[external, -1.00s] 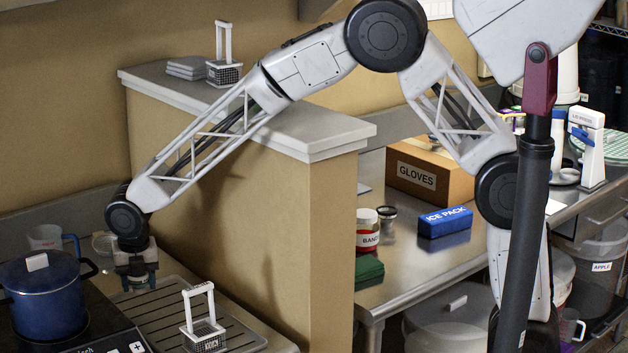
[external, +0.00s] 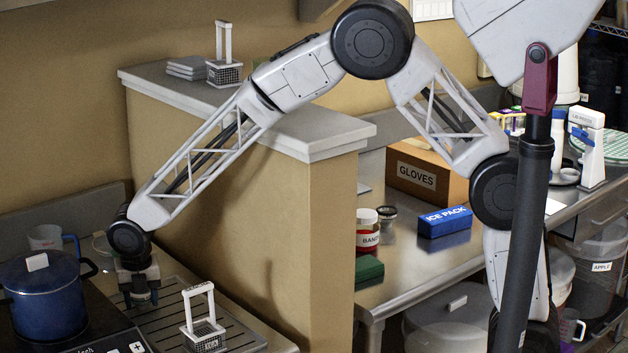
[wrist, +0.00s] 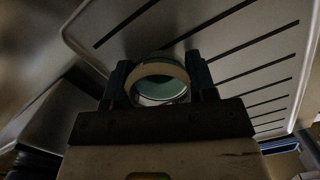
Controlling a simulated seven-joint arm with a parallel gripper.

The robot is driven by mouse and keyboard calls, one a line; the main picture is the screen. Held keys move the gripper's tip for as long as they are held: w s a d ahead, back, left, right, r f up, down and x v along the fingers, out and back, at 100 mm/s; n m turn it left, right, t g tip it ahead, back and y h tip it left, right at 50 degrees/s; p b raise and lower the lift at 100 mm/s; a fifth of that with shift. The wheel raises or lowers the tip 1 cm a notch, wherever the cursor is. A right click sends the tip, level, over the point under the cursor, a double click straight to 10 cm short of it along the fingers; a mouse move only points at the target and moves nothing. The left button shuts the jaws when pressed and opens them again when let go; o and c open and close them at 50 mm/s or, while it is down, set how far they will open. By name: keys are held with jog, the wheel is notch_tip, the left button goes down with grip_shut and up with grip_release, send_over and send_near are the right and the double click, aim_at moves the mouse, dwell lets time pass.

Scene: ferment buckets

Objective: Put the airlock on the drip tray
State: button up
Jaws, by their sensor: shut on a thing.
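My gripper (external: 141,296) is at the left in the external view, pointing down over the left end of the slotted grey drip tray (external: 168,318). In the wrist view its fingers (wrist: 158,82) are shut on a round, clear thing with a pale rim, which I take for the airlock (wrist: 160,70). The airlock is mostly hidden by the gripper in the external view. The wrist view shows the tray's slotted surface (wrist: 225,35) beyond the fingers. Whether the airlock touches the tray I cannot tell.
A white-handled mesh basket (external: 203,333) stands on the tray, right of my gripper. A blue pot (external: 45,300) sits on the stove at left, close to my gripper, with a measuring cup (external: 45,237) behind it. A tan partition wall (external: 255,220) rises to the right.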

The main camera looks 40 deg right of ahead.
aim_at(142, 304)
jog(key=o, duration=1)
jog(key=shift+r, duration=0.1)
jog(key=r, duration=0.4)
jog(key=s+r, duration=0.1)
jog(key=r, duration=0.7)
jog(key=shift+s+a, duration=0.15)
jog(key=shift+a, duration=0.1)
